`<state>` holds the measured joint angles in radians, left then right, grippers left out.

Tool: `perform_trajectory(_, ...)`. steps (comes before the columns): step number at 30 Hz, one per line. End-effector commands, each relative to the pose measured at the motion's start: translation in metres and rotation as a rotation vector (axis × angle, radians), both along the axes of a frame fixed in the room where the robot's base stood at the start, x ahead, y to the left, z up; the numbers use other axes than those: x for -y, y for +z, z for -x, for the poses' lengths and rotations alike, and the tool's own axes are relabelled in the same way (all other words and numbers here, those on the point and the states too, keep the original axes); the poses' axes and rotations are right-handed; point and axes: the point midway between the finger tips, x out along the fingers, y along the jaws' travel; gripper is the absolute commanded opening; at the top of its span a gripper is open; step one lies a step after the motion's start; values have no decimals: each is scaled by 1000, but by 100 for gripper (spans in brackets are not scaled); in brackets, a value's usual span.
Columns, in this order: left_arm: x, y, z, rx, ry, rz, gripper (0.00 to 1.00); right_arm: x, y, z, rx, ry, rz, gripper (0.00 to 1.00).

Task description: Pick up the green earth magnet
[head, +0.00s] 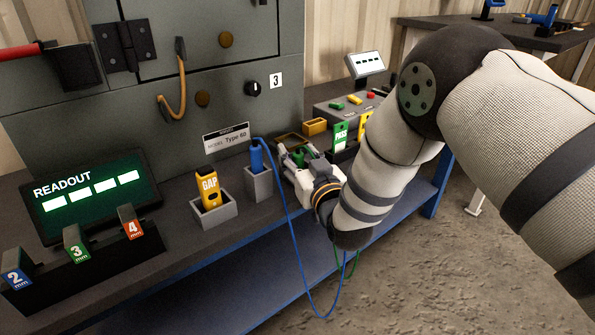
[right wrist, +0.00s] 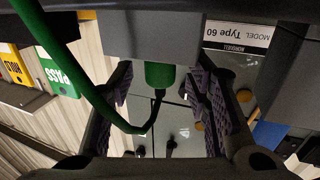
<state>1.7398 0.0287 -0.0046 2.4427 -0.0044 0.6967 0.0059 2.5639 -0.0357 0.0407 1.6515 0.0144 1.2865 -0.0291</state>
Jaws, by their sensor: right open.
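The green earth magnet shows as a short green cylinder (right wrist: 160,76) in the right wrist view, partly inside a grey holder (right wrist: 152,35). A green cable loops from it. In the head view a bit of its green (head: 298,159) shows between the fingers of my right gripper (head: 301,157). My right gripper is open. In the right wrist view its two purple-padded fingers (right wrist: 163,92) stand apart, one on each side of the magnet, with visible gaps. My left gripper is not in view.
A blue cylinder (head: 256,156) with a blue cable stands in a grey holder just left. The yellow GAP gauge (head: 209,191) sits in its box. PASS (head: 341,135) and yellow tags stand behind on the right. The grey cabinet (head: 205,85) rises behind the bench.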

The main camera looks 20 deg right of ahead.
Motion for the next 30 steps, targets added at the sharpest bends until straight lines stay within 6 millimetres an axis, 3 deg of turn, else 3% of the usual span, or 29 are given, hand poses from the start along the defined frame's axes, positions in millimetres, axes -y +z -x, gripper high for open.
perform_trajectory(8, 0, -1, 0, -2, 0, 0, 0, 0, 0, -6, -1, 0, 0, 44)
perform_trajectory(14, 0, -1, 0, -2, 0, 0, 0, 0, 0, -6, -1, 0, 0, 0)
perform_trajectory(24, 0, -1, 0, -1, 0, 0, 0, 0, 2, -6, 0, 0, 0, 0)
perform_trajectory(30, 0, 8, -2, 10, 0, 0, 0, 0, 32, -6, 5, 0, 0, 0)
